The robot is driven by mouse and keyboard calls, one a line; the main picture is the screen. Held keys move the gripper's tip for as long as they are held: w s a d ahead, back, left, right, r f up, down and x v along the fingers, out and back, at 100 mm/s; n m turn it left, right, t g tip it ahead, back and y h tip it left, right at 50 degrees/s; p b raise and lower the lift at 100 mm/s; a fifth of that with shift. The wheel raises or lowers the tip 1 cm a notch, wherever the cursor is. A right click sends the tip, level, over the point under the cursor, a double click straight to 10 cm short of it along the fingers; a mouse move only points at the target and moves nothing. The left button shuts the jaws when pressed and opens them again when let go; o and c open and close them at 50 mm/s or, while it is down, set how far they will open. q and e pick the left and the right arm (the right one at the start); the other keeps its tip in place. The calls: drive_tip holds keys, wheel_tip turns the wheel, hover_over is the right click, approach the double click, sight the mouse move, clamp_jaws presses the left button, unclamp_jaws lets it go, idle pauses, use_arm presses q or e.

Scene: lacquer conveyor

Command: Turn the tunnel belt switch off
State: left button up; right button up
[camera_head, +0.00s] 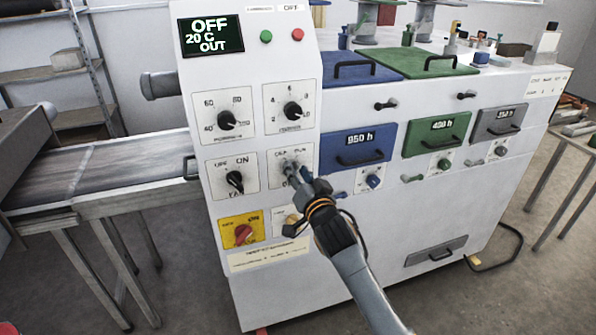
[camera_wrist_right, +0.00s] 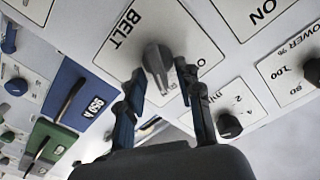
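The belt switch is a grey knob (camera_wrist_right: 158,62) on a white plate (camera_wrist_right: 190,22) marked BELT in the right wrist view. In the head view its plate (camera_head: 275,180) is on the machine's front, with the knob mostly hidden behind my fingers. My right gripper (camera_head: 294,172) is at this plate. In the right wrist view its two fingers (camera_wrist_right: 161,75) are apart, one on each side of the knob, with small gaps; contact is not clear. The display (camera_head: 211,36) reads OFF, 20 C, OUT. My left gripper is not in view.
A black knob (camera_head: 235,181) is left of the belt plate, with two dial knobs (camera_head: 226,120) (camera_head: 292,111) above. A red knob on a yellow plate (camera_head: 241,232) is lower left. Blue (camera_head: 356,147) and green (camera_head: 436,133) drawers are to the right. A conveyor (camera_head: 110,165) extends left.

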drive_tip(key=shift+c, duration=0.2)
clamp_jaws()
drive_tip(key=shift+n, duration=0.4)
drive_tip(key=n, duration=0.3)
drive_tip(key=n+p, duration=0.1)
drive_tip(key=n, duration=0.3)
drive_tip(key=a+n+p, duration=0.1)
drive_tip(key=n, duration=0.3)
drive_tip(key=shift+s, duration=0.15)
idle(0.3)
